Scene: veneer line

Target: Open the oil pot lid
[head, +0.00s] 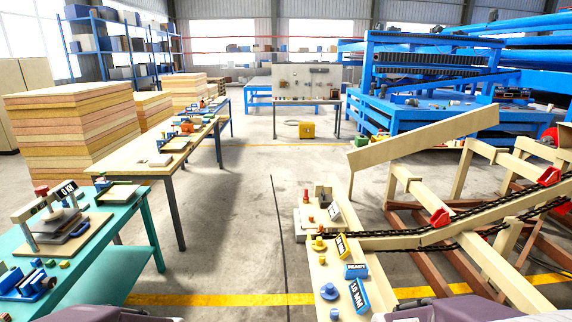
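I cannot make out an oil pot or its lid for certain; many objects on the benches are too small to tell. Neither gripper's fingers are in view. Only grey parts of my own body show at the bottom edge.
A teal bench (135,208) with a press (62,222) stands at left, a long wooden-topped table (130,158) behind it. At right are a narrow console (318,272) with colored knobs and a chain conveyor (430,238). Board stacks (70,125) stand far left. The middle floor (235,215) is clear.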

